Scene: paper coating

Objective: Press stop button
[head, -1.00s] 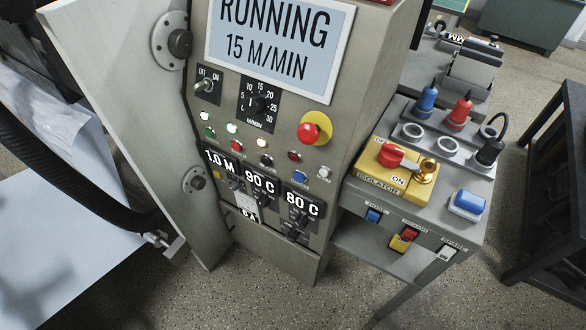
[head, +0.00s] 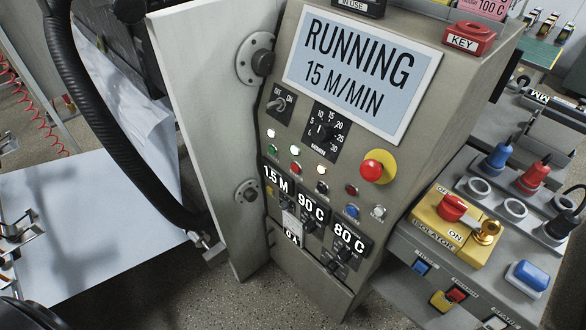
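The control panel (head: 330,160) stands in the middle, its display (head: 361,72) reading RUNNING 15 M/MIN. A red mushroom button (head: 372,170) on a yellow round base sits at the panel's right side, below the display. A small red button (head: 295,167) sits among the small round buttons and lamps, with a green one (head: 273,149) to its left. Labels on these buttons are not readable. No gripper can be made out in the head view, and nothing touches the buttons.
A grey door (head: 205,120) stands open left of the panel, with a black hose (head: 100,140) beyond it. At right, a bench carries a yellow isolator box (head: 455,225) and a blue button (head: 527,277). A red KEY block (head: 468,38) sits on top. Space before the panel looks clear.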

